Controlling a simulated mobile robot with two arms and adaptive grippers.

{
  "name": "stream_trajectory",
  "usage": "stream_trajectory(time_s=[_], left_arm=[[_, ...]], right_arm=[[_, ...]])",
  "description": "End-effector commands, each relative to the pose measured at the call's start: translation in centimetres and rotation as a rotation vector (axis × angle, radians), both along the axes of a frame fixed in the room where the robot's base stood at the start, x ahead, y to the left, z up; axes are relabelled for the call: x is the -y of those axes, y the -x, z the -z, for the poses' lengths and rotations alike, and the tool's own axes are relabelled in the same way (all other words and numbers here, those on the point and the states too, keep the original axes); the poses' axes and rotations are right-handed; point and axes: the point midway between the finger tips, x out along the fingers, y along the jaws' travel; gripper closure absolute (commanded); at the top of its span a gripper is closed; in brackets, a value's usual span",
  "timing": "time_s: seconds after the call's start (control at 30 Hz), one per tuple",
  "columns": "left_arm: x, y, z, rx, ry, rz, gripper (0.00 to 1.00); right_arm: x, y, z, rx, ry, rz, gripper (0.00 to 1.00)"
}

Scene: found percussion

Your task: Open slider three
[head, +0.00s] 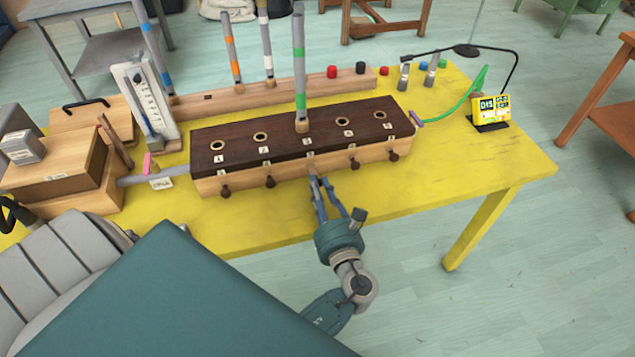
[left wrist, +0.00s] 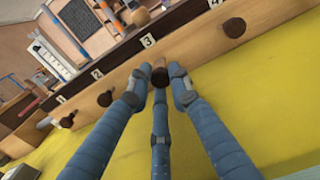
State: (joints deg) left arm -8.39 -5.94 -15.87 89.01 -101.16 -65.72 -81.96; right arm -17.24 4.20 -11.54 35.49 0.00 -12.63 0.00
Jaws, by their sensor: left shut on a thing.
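The wooden slider box (head: 255,175) has a dark top with round holes and a row of numbered sliders with dark knobs along its front. A tall grey tube with green bands (head: 299,80) stands upright at position three. My left gripper (head: 319,181) reaches the front of the box below it, its fingers covering slider three's knob in the head view. In the left wrist view, the slider three knob (left wrist: 160,76) sits between the fingertips, just under label 3 (left wrist: 148,41). The gripper is shut on this knob. My right gripper is not in view.
Knobs two (head: 270,182) and four (head: 354,163) flank the gripper. Behind is a wooden rail (head: 230,102) with loose striped tubes. A gauge (head: 146,105) stands at left, a yellow display (head: 491,108) at right. The yellow table (head: 460,170) is clear in front.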

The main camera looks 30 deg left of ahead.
Motion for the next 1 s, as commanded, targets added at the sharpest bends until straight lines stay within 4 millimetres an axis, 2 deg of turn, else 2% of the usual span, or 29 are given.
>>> stream_trajectory(time_s=[0.03,0.07,0.13,0.17,0.53,0.8,1.0], left_arm=[[0.0,-0.2,-0.4,0.007,-0.005,0.001,1.00],[0.0,-0.2,-0.4,0.007,-0.005,0.001,0.79],[0.0,-0.2,-0.4,0.007,-0.005,0.001,0.65],[0.0,-0.1,-0.4,0.007,-0.005,0.001,0.62],[0.5,0.4,-0.2,0.002,-0.002,0.001,0.62],[3.9,3.2,-0.1,0.003,-0.002,0.001,0.62],[5.5,4.6,-0.2,0.005,-0.003,0.001,0.62]], right_arm=[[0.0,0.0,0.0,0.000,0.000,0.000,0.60],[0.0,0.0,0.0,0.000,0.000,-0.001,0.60],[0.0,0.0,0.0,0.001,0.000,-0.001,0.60],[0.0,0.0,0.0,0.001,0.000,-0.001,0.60],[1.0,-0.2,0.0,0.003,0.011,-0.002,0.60],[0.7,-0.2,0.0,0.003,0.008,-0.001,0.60],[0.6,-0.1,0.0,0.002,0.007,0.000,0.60]])
